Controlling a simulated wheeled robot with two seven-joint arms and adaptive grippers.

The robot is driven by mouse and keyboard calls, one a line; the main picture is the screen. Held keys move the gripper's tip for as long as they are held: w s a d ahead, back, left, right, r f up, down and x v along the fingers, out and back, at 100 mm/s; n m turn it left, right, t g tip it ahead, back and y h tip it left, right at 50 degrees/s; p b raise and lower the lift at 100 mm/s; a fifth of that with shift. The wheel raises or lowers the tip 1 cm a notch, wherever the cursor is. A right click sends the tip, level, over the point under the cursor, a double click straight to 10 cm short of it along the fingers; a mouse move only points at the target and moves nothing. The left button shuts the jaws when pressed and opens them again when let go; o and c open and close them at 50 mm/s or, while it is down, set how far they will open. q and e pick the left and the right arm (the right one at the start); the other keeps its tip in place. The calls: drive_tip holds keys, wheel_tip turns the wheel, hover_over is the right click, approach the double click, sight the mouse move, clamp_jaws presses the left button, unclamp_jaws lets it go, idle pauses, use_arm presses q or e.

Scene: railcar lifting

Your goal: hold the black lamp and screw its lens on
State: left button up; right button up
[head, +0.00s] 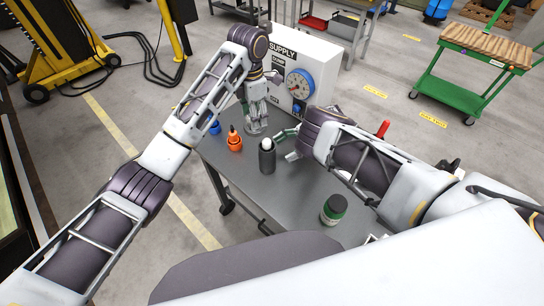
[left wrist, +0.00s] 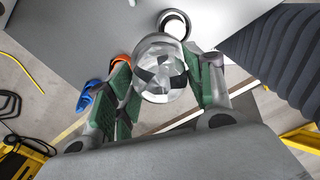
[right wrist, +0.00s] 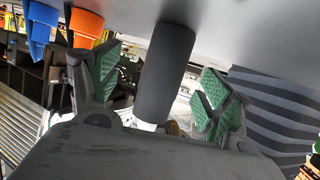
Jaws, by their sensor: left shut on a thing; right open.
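The black lamp (head: 267,163), a dark upright cylinder with a pale top, stands on the grey table. It shows between my right fingers in the right wrist view (right wrist: 166,72) and from above in the left wrist view (left wrist: 174,25). My right gripper (head: 288,146) is open beside the lamp, with a finger to either side in its wrist view; contact cannot be told. My left gripper (head: 256,124) is shut on the clear, silvery round lens (left wrist: 160,72). It holds the lens behind the lamp in the head view, apart from it.
An orange holder (head: 235,142) and a blue one (head: 215,128) stand at the table's left edge. A supply box (head: 310,50) with a blue-rimmed dial stands behind. The tabletop (head: 285,190) between lamp and jar is clear.

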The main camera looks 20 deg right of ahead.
sight(260, 164)
use_arm(q)
drive_tip(key=shift+s+d, duration=1.05)
drive_tip(key=shift+d, duration=0.2)
use_arm(e)
drive_tip(key=shift+s+a+r+y, duration=0.25)
drive_tip(key=shift+s+y, duration=0.15)
drive_tip(key=shift+s, duration=0.15)
use_arm(q)
drive_tip(key=shift+s+d+f, duration=0.15)
drive_tip(key=shift+s+d, duration=0.15)
use_arm(e)
drive_tip(key=shift+s+a, duration=0.15)
drive_tip(key=shift+x, duration=3.75)
drive_tip(key=c, duration=1.5)
use_arm(q)
drive_tip(key=shift+f, duration=2.4)
drive_tip(key=shift+f, duration=0.15)
